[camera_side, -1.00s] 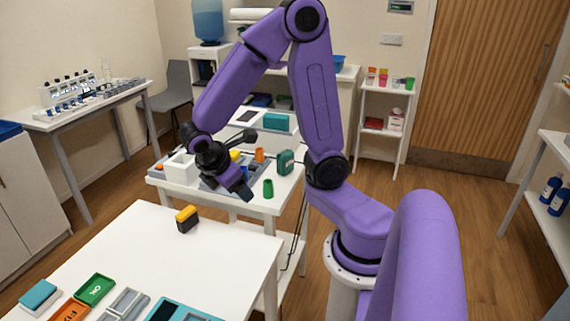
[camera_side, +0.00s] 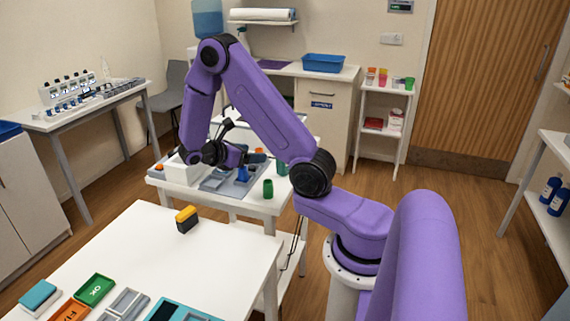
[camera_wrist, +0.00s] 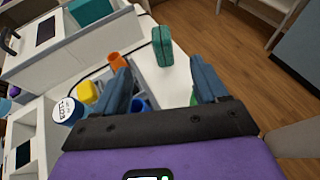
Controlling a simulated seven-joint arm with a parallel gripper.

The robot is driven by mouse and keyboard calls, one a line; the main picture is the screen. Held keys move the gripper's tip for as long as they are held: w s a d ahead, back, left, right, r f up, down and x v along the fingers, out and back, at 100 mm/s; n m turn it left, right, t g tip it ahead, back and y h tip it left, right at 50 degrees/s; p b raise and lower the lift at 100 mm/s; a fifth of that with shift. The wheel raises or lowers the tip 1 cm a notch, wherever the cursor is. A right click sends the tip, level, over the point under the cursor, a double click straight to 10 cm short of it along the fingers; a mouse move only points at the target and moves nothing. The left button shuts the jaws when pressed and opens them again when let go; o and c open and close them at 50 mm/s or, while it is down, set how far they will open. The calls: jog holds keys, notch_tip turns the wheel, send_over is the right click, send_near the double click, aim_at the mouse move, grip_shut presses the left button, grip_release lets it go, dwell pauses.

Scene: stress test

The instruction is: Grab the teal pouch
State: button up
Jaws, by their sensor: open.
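A small teal-green pouch (camera_wrist: 162,46) stands on the white table beyond my fingertips in the wrist view. In the side view only a sliver of it (camera_side: 282,169) shows beside my arm. Another teal item (camera_wrist: 92,10) lies on a white box at the top left of the wrist view; I cannot tell whether it is a pouch. My gripper (camera_wrist: 160,66) is open, its two blue fingers spread with nothing gripped. In the side view my gripper (camera_side: 241,164) hangs over the far table, left of the pouch.
Near the fingers are an orange cup (camera_wrist: 117,62), a yellow item (camera_wrist: 88,92), a labelled jar (camera_wrist: 68,110) and a blue item (camera_wrist: 140,103). A green cup (camera_side: 267,189) stands at the table's right side. The near table (camera_side: 130,240) holds a yellow-black block (camera_side: 187,219).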

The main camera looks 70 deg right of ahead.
jog(key=x, duration=1.6)
jog(key=shift+d+f, duration=0.1)
jog(key=shift+f, duration=0.05)
jog(key=c, duration=1.1)
